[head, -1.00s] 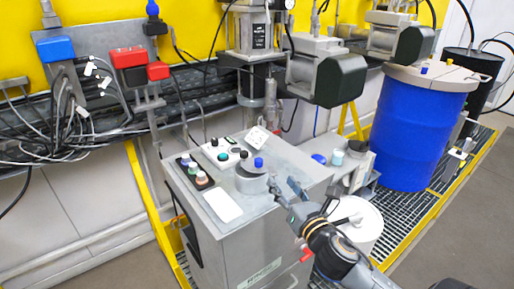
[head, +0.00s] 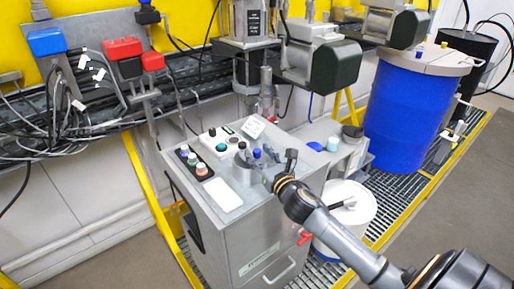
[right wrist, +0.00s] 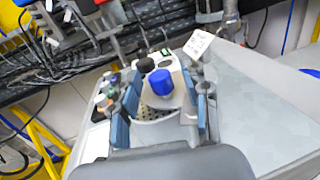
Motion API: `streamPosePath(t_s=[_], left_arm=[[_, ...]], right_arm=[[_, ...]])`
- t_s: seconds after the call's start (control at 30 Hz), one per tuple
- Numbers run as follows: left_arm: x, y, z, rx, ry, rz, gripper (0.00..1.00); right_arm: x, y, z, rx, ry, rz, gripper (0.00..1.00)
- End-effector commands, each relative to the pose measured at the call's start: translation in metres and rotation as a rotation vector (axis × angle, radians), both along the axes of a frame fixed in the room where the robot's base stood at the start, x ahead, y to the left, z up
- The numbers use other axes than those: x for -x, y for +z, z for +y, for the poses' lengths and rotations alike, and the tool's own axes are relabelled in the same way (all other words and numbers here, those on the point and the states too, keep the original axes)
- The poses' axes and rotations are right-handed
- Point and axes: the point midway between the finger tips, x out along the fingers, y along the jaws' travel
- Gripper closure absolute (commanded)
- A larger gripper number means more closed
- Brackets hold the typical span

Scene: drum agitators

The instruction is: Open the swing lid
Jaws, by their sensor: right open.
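The swing lid (right wrist: 172,100) is a small grey plate with a blue knob (right wrist: 160,82), on a round port in the top of a grey metal cabinet. Perforated metal shows below the knob in the right wrist view. In the head view the blue knob (head: 256,153) shows between the gripper's fingers. My right gripper (right wrist: 165,108) is open, one finger on each side of the knob and lid. I cannot tell whether either finger touches them. The fingers hide part of the lid in the head view. My left gripper is not in view.
The cabinet top (head: 223,194) also carries buttons, a white plate and a tilted white label card (head: 253,127). A white bucket (head: 347,213) stands to the right, by the blue drum (head: 404,112). A motor unit (head: 330,66) hangs behind. Cables run along the wall.

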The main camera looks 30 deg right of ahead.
Motion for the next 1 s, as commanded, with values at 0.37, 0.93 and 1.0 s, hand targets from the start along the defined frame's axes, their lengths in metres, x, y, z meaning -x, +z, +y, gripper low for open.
streamPosePath(t_s=[0.37,0.93,1.0], left_arm=[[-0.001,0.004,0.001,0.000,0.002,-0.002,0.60],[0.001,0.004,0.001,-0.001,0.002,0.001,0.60],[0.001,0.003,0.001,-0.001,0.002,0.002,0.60]], right_arm=[[-0.016,-0.001,-0.001,0.000,0.001,0.001,0.54],[-0.016,0.000,-0.001,0.000,0.001,0.000,1.00],[-0.016,0.000,-0.002,0.000,-0.001,0.000,1.00]])
